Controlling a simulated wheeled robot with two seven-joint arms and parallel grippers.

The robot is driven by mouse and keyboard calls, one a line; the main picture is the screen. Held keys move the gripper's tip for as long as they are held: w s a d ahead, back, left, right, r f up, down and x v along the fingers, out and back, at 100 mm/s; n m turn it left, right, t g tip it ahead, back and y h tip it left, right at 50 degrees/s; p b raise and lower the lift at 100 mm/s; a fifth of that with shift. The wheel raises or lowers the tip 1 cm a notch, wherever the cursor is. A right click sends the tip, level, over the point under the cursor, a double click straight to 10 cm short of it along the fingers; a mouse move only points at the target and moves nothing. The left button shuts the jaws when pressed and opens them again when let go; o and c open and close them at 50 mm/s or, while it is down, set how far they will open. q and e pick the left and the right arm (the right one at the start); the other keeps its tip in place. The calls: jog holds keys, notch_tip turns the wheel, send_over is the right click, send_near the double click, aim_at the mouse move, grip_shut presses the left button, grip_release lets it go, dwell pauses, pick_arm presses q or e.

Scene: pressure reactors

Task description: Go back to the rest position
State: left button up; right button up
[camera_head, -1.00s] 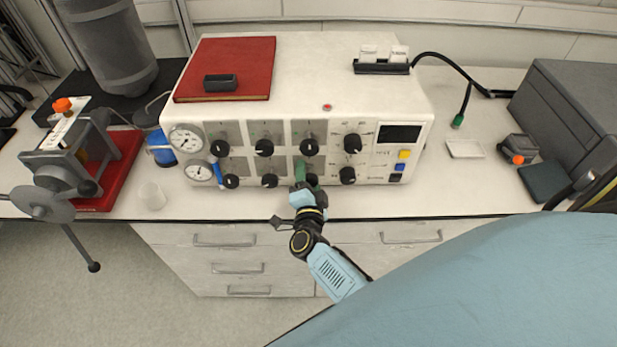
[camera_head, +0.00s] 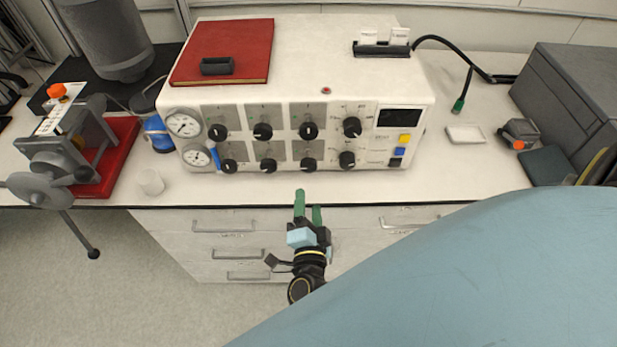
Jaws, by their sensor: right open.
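My right gripper (camera_head: 308,207) has two green fingers, spread apart with nothing between them. It is in front of the bench's front edge, below the knobs of the white control box (camera_head: 340,88), and touches nothing that I can see. Its fingers point toward the box. My light blue arm cover fills the lower right of the head view and hides part of the drawers. My left gripper does not show.
The bench top (camera_head: 400,185) has a clear strip before the box. A clamp device (camera_head: 62,150) on a red base (camera_head: 118,150) stands left, with a small white cup (camera_head: 151,182) near it. A grey case (camera_head: 575,95) stands right. Drawers (camera_head: 225,228) are below.

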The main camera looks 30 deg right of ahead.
jog(key=shift+f, duration=0.1)
dwell(0.4)
jog(key=s+a+f+n+g+y+b, duration=0.1)
jog(key=s+a+f+n+y+b, duration=0.2)
jog(key=f, duration=0.6)
jog(key=s+a+f+n+g+y+b, duration=0.1)
jog(key=s+a+f+n+g+y, duration=0.2)
jog(key=f+n, duration=0.4)
jog(key=s+a+f+n+y+b, duration=0.1)
jog(key=s+f+n+y+b, duration=0.2)
jog(key=f, duration=0.7)
jog(key=s+d+f+n+g+b, duration=0.1)
jog(key=s+d+f+n+g, duration=0.3)
jog(key=s+f, duration=0.5)
jog(key=s+d+f+n+g+b, duration=0.1)
jog(key=s+d+f+n+g, duration=0.3)
jog(key=s+f, duration=0.5)
jog(key=s+d+g, duration=0.1)
jog(key=s+g, duration=0.1)
jog(key=s, duration=0.4)
jog(key=shift+s+d+f+b, duration=0.2)
jog(key=shift+s+d+b, duration=0.1)
jog(key=shift+s+b, duration=0.1)
